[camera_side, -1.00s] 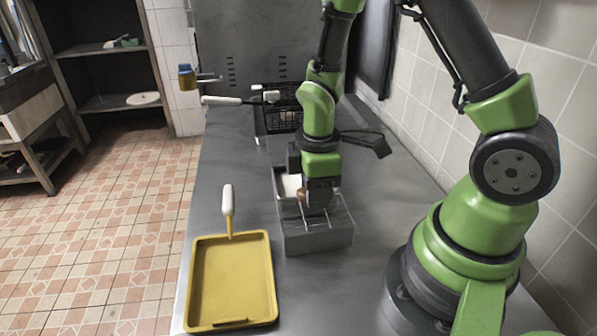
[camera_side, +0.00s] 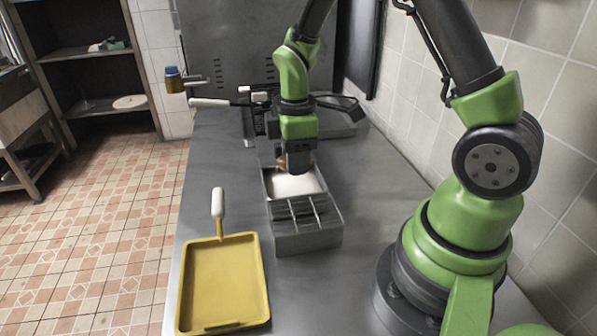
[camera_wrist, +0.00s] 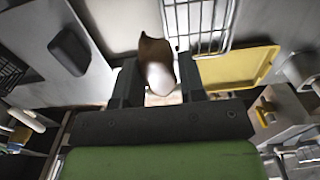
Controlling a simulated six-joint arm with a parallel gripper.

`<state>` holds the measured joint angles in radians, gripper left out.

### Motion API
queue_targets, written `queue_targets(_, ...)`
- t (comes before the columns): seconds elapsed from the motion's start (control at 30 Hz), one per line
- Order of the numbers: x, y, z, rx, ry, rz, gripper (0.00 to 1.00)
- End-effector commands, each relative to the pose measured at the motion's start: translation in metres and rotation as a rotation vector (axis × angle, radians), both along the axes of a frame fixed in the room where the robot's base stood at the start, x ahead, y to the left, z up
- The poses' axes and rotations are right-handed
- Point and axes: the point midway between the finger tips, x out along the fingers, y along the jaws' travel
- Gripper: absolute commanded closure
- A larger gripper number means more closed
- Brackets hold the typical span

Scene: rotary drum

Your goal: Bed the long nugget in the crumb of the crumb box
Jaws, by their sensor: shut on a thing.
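My gripper (camera_side: 298,168) is above the far part of the crumb box (camera_side: 266,188), pointing down. The crumb (camera_side: 296,185) is a pale, smooth-looking layer in that box. In the wrist view my gripper (camera_wrist: 160,84) is shut on the long nugget (camera_wrist: 154,48), which shows brown with a pale, rounded near end between the fingers. In the side view a little brown shows beside the fingers, and most of the nugget is hidden. I cannot tell whether the nugget touches the crumb.
A grey box with a wire rack (camera_side: 304,226) stands directly in front of the crumb box. A yellow tray (camera_side: 222,280) with a white handle lies at the front left. A basket with a white handle (camera_side: 208,102) is behind. The tiled wall is at the right.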

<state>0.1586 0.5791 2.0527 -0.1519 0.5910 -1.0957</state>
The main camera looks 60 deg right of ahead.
Motion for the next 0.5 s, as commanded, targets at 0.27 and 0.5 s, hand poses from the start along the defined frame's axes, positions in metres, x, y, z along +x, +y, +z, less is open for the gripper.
queue_targets(0.27, 0.026, -0.032, 0.010, 0.000, 0.000, -0.002, 0.86)
queue_targets(0.5, 0.026, -0.033, 0.011, 0.001, 0.001, -0.001, 0.86)
